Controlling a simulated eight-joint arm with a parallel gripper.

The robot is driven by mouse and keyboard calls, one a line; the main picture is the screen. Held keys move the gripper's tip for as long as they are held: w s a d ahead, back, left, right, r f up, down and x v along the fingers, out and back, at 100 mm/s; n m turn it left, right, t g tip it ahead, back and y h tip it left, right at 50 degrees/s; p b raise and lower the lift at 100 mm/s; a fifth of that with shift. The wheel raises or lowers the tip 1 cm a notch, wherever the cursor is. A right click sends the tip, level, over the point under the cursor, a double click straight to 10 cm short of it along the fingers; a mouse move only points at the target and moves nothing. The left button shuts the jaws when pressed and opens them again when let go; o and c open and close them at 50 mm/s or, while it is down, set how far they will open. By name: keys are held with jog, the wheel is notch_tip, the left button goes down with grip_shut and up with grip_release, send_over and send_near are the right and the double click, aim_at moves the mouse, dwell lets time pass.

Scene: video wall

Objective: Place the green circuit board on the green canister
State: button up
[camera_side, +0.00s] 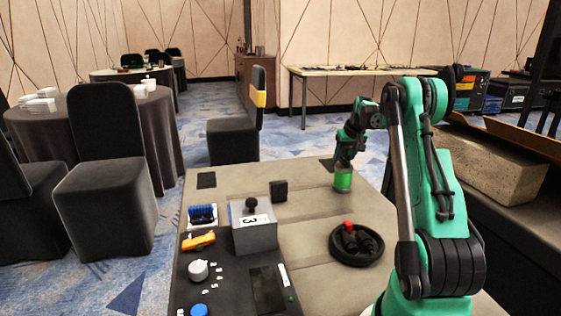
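My gripper (344,163) points down over the far right part of the table. A short bright green cylinder (343,182), which looks like the green canister, is directly below its fingertips. The gripper's tips are at or just above the cylinder's top. I cannot tell whether they touch it or whether the fingers are open or shut. I cannot clearly make out a green circuit board; it may be too small or hidden.
A grey box (256,238) marked 3, a black block (278,191), an orange tool (199,241), a blue-filled holder (202,216) and a white knob (198,270) stand left. A round black dish (371,259) holds dark, red-topped items. The table (306,226) is bare between.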

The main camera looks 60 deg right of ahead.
jog(key=v, duration=1.2)
jog(key=w+a+n+t, duration=0.15)
jog(key=w+a, duration=0.35)
jog(key=a, duration=0.5)
jog(key=w+a+n, duration=0.3)
jog(key=w+a, duration=0.1)
jog(key=a, duration=1)
jog(key=a+f+n+t+y, duration=0.1)
jog(key=a, duration=0.3)
jog(key=s+a+f+n, duration=0.1)
jog(key=a, duration=0.2)
jog(key=shift+a+f+t+y, duration=0.15)
jog(key=shift+t+y, duration=0.1)
jog(key=shift+y, duration=0.05)
jog(key=s+a+f+n+t+y, duration=0.1)
jog(key=s+a+f+n, duration=0.1)
jog(key=a, duration=0.6)
jog(key=shift+s+f, duration=0.55)
jog(key=shift+f, duration=0.4)
